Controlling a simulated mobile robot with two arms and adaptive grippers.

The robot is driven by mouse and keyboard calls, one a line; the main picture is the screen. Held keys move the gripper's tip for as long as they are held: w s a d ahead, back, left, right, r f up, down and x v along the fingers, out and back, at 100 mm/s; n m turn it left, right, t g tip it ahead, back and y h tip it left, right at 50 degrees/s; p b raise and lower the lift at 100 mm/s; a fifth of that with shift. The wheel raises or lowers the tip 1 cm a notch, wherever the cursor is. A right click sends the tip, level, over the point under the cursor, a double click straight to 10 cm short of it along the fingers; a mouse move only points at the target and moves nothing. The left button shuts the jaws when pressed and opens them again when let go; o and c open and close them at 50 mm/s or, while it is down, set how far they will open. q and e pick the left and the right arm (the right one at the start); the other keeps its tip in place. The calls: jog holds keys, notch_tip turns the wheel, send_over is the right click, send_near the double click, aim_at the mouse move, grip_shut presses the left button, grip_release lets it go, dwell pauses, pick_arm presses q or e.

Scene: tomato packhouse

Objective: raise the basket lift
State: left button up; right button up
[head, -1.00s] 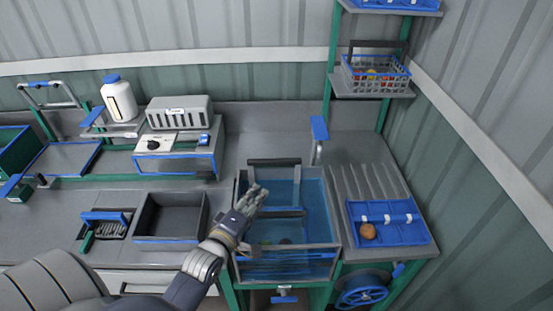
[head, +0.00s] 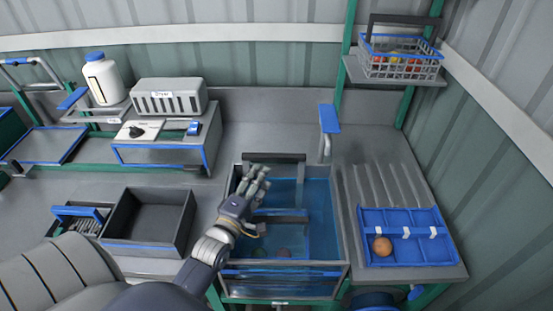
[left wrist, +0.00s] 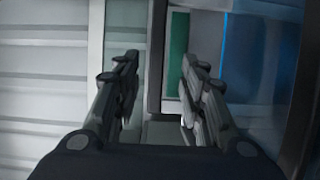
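The wash tank (head: 344,215) has clear walls and blue water. A dark bar (head: 274,157) stands at its back edge, and another dark bar (head: 282,217) crosses the inside. These may belong to the basket lift; I cannot tell for sure. Blurry round items (head: 284,252) show low in the water. My left gripper (head: 256,178) is over the tank's left part, just in front of the back bar, and hides some of the left wall. My right gripper is not in view.
A blue divided tray (head: 410,262) with one round brown item stands right of the tank. A blue-topped tap (head: 329,120) rises behind it. An empty dark bin (head: 150,243) is at left. A wire basket (head: 402,66) sits on a shelf above.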

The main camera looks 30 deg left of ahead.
aim_at(272, 160)
pick_arm(q)
jog(key=w, duration=0.3)
jog(key=w+a+p, duration=0.1)
jog(key=w, duration=0.2)
jog(key=w+p, duration=0.1)
jog(key=w, duration=0.2)
jog(key=shift+w+a+r, duration=0.2)
jog(key=shift+w+a, duration=0.1)
jog(key=shift+w, duration=0.1)
jog(key=shift+c, duration=0.5)
grip_shut()
